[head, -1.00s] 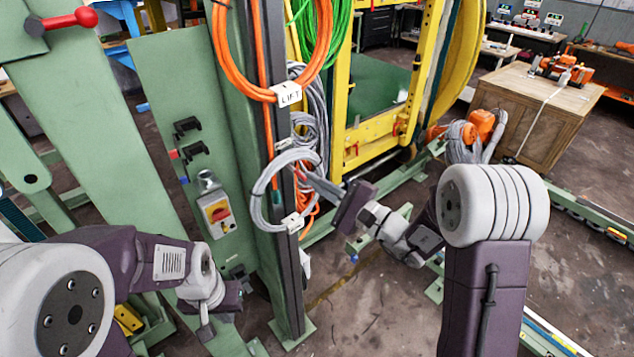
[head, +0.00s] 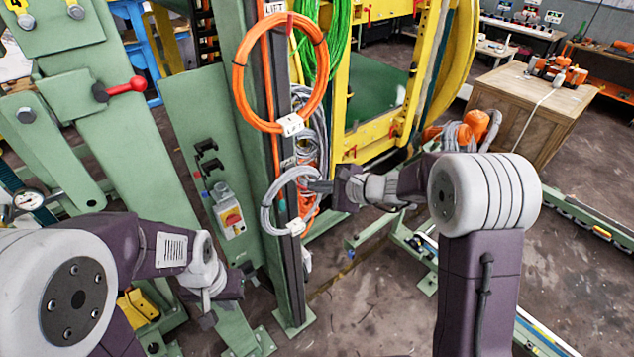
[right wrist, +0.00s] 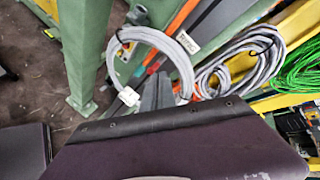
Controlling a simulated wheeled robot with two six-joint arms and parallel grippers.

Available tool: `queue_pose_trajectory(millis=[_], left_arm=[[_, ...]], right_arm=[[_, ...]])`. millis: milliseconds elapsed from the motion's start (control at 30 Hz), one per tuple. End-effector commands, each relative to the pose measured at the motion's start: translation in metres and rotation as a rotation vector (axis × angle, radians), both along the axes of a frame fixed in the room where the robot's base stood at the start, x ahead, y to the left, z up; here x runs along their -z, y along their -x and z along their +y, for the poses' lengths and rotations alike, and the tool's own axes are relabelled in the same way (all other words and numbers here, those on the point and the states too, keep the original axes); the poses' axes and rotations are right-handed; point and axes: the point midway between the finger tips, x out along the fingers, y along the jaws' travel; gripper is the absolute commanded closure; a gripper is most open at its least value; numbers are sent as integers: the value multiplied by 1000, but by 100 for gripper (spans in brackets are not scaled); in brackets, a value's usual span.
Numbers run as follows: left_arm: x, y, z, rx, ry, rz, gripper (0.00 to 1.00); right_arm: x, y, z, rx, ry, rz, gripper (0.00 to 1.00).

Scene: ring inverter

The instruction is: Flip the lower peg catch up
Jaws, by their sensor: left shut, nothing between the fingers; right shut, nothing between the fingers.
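The grey cable coil (head: 264,212) hangs low on the green post, with a white tag at its lower right. It also shows in the right wrist view (right wrist: 178,52). My right gripper (head: 316,186) is shut and empty, with its fingertips at the right side of this coil. In the right wrist view the shut fingers (right wrist: 157,92) point toward the inside of the coil. I cannot tell whether they touch anything. The lower peg and its catch cannot be made out clearly near the fingers. My left gripper (head: 208,318) is shut and empty, low at the left.
An orange coil (head: 236,82) hangs higher on the post (head: 285,270), near the LIFT label. More grey cable (right wrist: 262,62) and a green coil (head: 333,45) hang behind. A control box (head: 230,218) sits on the panel to the left.

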Motion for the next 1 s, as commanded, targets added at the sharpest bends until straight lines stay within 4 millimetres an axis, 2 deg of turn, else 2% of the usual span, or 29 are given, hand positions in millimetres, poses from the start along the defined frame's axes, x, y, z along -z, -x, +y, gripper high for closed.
queue_pose_trajectory(millis=[33, 200, 1000], left_arm=[[-17, 0, 0, 0, 0, 0, 100], [-27, 0, 0, 0, 0, 0, 100], [-34, 0, 0, 0, 0, 0, 100]], right_arm=[[-12, -1, 1, -3, 24, 29, 100], [-11, -4, 2, -1, 84, 111, 100], [-15, -7, 7, -3, 82, 118, 100]])
